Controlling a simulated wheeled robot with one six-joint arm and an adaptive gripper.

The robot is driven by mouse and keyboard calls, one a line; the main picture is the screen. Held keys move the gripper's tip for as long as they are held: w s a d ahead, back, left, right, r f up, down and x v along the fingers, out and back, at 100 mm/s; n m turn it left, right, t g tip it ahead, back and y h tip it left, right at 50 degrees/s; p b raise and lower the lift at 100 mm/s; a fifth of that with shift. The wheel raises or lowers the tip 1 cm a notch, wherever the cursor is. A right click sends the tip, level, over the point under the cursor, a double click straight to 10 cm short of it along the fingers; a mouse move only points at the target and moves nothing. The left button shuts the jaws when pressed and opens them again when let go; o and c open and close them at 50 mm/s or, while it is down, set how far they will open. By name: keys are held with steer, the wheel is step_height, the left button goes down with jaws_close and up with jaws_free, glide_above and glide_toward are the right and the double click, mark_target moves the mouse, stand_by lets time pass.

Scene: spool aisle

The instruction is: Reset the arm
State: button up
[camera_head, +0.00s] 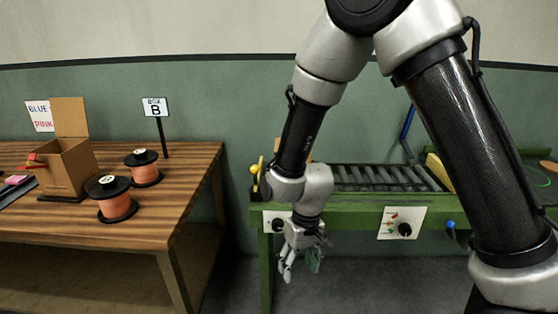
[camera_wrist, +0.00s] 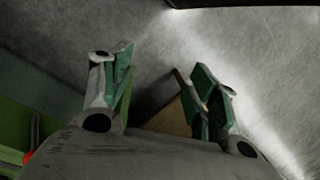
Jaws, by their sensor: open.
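My gripper (camera_head: 299,262) hangs from my arm in front of the green conveyor table, its fingers pointing down below the table's top. In the wrist view its two green-padded fingers (camera_wrist: 160,95) stand well apart with nothing between them. Grey floor shows past the fingertips. My arm is bent, reaching forward and down from the upper right of the head view. It covers part of the conveyor.
A green roller conveyor (camera_head: 385,178) has a front panel with a dial (camera_head: 401,223). At left, a wooden table (camera_head: 190,180) holds an open cardboard box (camera_head: 68,167), two orange spools (camera_head: 116,205) and a "B" sign (camera_head: 155,107). A gap of floor (camera_head: 232,285) separates the tables.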

steer(key=s+d+r+m+t, duration=0.1)
steer(key=s+d+r, duration=0.2)
steer(key=d+r, duration=0.7)
steer(key=s+d+r+m+t, duration=0.2)
steer(key=s+d+r, duration=0.1)
steer(key=d+r, duration=0.8)
steer(key=s+d+r+m+t, duration=0.2)
steer(key=s+d+r, duration=0.2)
steer(key=d+r, duration=0.6)
steer(key=shift+d+r+h, duration=0.15)
steer(key=shift+h, duration=0.25)
